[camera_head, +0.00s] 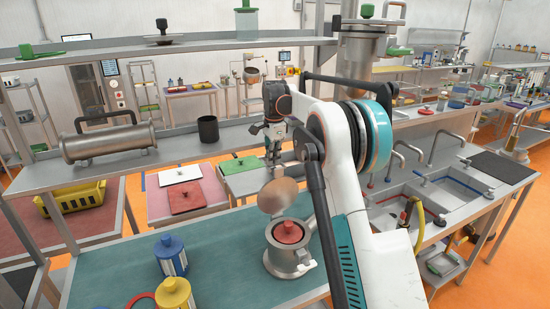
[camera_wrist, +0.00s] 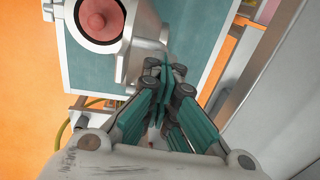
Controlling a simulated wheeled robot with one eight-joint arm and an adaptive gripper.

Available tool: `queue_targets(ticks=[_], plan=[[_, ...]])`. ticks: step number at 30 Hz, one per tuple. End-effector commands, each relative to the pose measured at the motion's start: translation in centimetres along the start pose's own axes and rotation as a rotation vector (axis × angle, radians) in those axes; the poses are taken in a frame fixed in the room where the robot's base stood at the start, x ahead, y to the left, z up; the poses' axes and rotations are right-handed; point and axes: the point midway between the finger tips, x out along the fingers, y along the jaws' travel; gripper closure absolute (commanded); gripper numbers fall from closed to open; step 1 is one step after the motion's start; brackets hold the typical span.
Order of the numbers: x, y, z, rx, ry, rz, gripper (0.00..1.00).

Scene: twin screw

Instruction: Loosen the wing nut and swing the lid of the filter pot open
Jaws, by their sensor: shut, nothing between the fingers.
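The metal filter pot (camera_head: 284,266) stands on the teal mat, with a red round piece (camera_head: 289,232) showing in its open mouth. Its round lid (camera_head: 278,196) stands raised, steeply tilted, at the pot's back edge. A pale fitting (camera_head: 307,265) sticks out at the pot's front right; I cannot tell whether it is the wing nut. My gripper (camera_head: 273,153) is above and behind the lid. In the wrist view my gripper (camera_wrist: 167,73) is shut and empty, beside the pot (camera_wrist: 128,55), whose red piece (camera_wrist: 101,18) also shows there.
A blue-topped canister (camera_head: 171,256) and a yellow-topped canister (camera_head: 175,295) stand left on the teal mat (camera_head: 110,275). Behind, a shelf carries a metal cylinder (camera_head: 108,141) and a black cup (camera_head: 208,129). Sinks (camera_head: 405,205) lie right. The mat is clear between canisters and pot.

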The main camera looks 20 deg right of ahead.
Motion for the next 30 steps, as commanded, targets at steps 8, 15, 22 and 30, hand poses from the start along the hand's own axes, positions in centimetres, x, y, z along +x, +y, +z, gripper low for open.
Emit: queue_targets(ticks=[8,15,22,30], plan=[[1.96,0.12,0.61,-0.009,-0.007,0.011,0.82],[1.96,0.12,0.6,-0.009,-0.006,0.011,0.82],[1.76,0.11,0.65,-0.007,-0.008,0.01,0.82],[1.47,0.11,0.68,-0.007,-0.009,0.009,0.82]])
